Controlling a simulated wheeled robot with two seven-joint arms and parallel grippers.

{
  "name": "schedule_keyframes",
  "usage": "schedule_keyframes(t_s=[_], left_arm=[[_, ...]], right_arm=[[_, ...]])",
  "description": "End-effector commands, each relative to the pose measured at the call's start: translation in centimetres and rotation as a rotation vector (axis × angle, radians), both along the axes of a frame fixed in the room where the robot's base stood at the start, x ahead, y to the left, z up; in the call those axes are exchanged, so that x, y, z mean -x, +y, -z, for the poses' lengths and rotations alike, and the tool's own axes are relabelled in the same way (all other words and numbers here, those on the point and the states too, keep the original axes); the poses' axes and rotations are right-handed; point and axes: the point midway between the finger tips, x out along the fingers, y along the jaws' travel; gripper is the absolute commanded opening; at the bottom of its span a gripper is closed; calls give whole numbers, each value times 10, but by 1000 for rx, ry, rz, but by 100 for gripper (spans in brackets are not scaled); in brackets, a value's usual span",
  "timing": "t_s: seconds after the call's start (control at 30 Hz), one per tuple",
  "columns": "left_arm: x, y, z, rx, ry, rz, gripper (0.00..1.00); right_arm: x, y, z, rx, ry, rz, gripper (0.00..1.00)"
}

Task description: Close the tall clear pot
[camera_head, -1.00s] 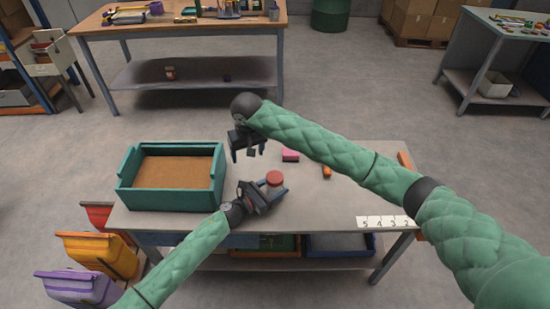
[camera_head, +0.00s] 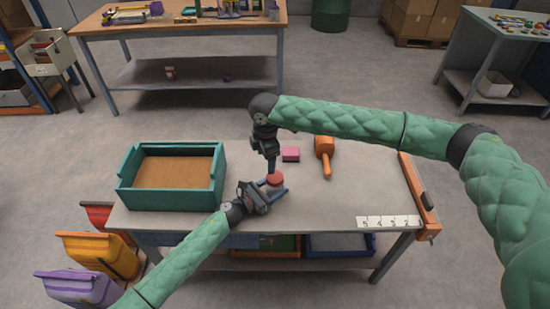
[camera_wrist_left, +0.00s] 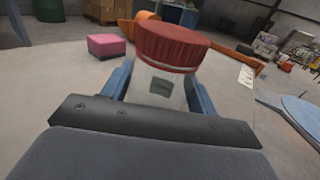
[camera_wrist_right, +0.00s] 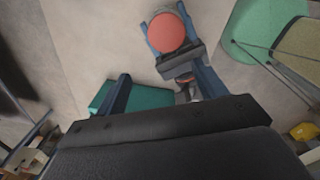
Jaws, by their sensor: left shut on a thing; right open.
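The tall clear pot (camera_wrist_left: 165,88) stands upright on the table with a ribbed red lid (camera_wrist_left: 170,47) on its top and a small dark label on its side. The lid also shows in the head view (camera_head: 275,179) and in the right wrist view (camera_wrist_right: 166,32). I cannot tell how tightly it sits. My left gripper (camera_head: 275,191) is shut on the pot's body, with a blue finger on each side. My right gripper (camera_head: 271,168) is open and points down just above the lid. In the right wrist view the lid lies beyond its spread fingertips, apart from them.
A teal crate (camera_head: 124,196) with a brown inside stands at the table's left. A pink block (camera_head: 291,154) and an orange mallet (camera_head: 324,150) lie behind the pot. A numbered white strip (camera_head: 388,222) lies at the front right. The table (camera_head: 360,190) right of the pot is clear.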

Motion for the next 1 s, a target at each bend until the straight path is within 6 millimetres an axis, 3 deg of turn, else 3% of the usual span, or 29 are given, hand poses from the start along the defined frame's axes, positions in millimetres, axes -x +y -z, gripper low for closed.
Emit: schedule_keyframes(t_s=[0.2,0.4,0.83,1.0], left_arm=[[0,0,0,0,0,0,0],[0,0,0,0,0,0,0],[0,0,0,0,0,0,0],[0,0,0,0,0,0,0]], right_arm=[[0,-19,1,22,22,-250,71],[2,-27,3,26,35,-365,71],[2,-29,4,27,38,-384,71],[2,-29,15,28,39,-383,71]])
